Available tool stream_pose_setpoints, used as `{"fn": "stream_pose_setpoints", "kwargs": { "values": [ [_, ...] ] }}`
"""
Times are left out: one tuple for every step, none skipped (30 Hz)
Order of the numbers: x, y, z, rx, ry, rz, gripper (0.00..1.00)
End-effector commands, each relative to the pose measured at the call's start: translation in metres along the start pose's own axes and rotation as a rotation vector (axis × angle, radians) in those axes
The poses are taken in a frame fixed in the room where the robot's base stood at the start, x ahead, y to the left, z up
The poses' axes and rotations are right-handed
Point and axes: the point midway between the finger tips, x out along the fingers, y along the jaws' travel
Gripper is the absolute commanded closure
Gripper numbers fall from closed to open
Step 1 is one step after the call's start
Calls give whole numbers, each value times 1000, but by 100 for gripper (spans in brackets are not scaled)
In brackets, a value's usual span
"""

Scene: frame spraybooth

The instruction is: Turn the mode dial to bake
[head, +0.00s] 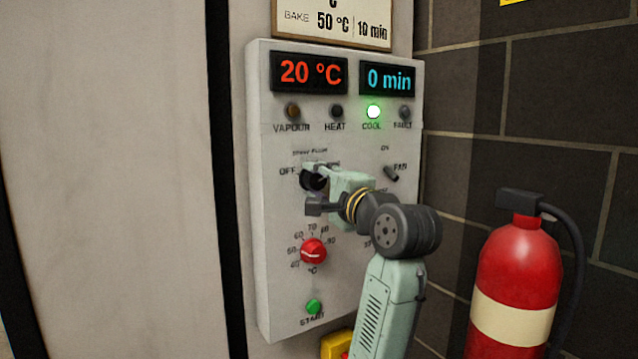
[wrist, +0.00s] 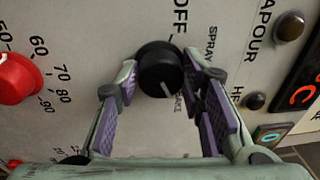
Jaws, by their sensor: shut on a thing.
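The mode dial is a black round knob (wrist: 160,68) with a pale pointer line, at the upper middle of the wrist view. Its pointer slants down and slightly right, toward the partly hidden BAKE label (wrist: 184,104). OFF and SPRAY labels stand above and to its right there. In the head view the dial (head: 311,182) is largely covered by my gripper (head: 314,176). In the wrist view my gripper (wrist: 165,76) has its purple-padded fingers on either side of the dial, shut on it.
The control panel (head: 270,215) has a red temperature knob (head: 313,250) below the dial, a green START button (head: 313,306) and a FAN switch (head: 391,173). The display reads 20 °C and 0 min; the COOL lamp (head: 373,111) is lit. A red extinguisher (head: 517,270) stands right.

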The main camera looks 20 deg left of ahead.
Motion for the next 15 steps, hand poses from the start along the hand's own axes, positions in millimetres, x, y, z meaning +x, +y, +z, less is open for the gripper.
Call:
{"fn": "stream_pose_setpoints", "kwargs": {
  "values": [
    [0,0,-1,4,1,0,92],
    [0,0,-1,4,1,0,92],
    [0,0,-1,4,1,0,92],
    [0,0,-1,4,1,0,92],
    [0,0,-1,4,1,0,92],
    [0,0,-1,4,1,0,92],
    [0,0,-1,4,1,0,92],
    [0,0,-1,4,1,0,63],
    [0,0,-1,4,1,0,60],
    [0,0,-1,3,1,0,58],
    [0,0,-1,3,1,0,56],
    [0,0,-1,3,1,0,54],
    [0,0,-1,2,0,0,52],
    [0,0,0,2,0,0,50],
    [0,0,0,2,0,0,47]
  ]
}}
